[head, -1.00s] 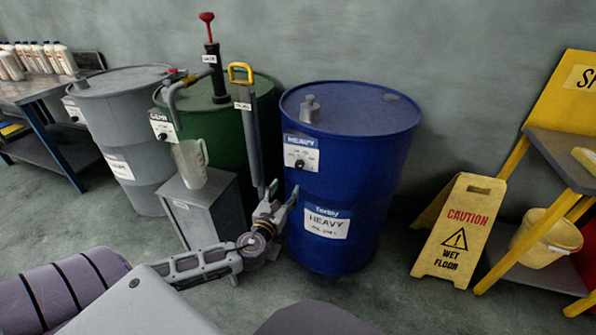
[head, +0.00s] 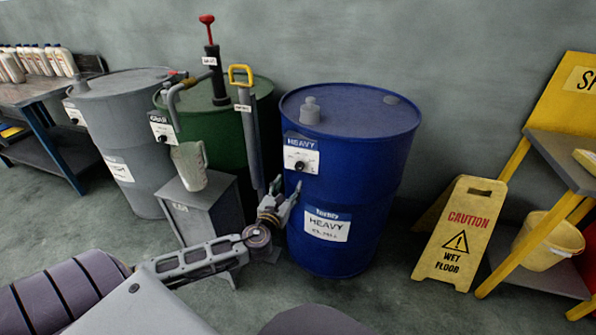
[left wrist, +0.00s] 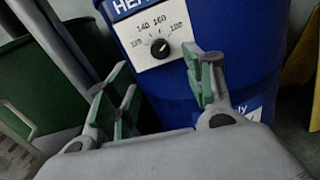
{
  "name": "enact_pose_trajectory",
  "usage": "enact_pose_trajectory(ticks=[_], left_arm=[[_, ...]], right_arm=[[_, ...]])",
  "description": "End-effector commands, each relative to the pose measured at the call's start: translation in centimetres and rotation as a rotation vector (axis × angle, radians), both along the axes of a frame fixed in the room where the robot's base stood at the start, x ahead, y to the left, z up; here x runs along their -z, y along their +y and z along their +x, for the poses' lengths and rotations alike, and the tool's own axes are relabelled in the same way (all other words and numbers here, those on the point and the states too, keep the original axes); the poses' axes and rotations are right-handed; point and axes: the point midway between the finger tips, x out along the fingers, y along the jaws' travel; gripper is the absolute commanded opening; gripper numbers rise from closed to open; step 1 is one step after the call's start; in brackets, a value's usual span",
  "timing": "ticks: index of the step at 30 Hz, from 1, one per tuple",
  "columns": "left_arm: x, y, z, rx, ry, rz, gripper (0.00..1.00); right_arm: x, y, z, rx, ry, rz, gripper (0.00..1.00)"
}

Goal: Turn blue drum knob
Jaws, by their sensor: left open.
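The blue drum (head: 348,190) stands upright against the wall, labelled "HEAVY". Its small black knob (head: 299,165) sits on a white dial plate (head: 303,150) high on the drum's front. In the left wrist view the knob (left wrist: 160,48) shows on its numbered plate, just beyond and between the fingers. My left gripper (head: 284,192) is open and empty, at the lower left of the knob and apart from it. Its green-padded fingers (left wrist: 165,90) also show in the left wrist view, pointing toward the drum. My right gripper is not in view.
A grey pump handle with a yellow grip (head: 240,73) stands close left of the gripper. A green drum (head: 220,130), a grey stand (head: 200,205) with a clear jug (head: 190,166), and a grey drum (head: 125,130) stand left. A yellow caution sign (head: 459,232) stands right.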

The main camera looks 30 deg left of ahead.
Motion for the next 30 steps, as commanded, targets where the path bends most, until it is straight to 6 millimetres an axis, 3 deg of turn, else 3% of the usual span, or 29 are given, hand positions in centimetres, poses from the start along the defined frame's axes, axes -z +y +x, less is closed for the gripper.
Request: enact_pose_trajectory(ticks=[12,30], left_arm=[[0.1,0.7,2.9,0.000,-0.001,-0.001,0.53],[0.1,1.7,7.0,-0.001,0.000,0.000,0.53]], right_arm=[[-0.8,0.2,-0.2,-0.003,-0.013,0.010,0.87],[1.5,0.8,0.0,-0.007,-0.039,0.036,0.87]])
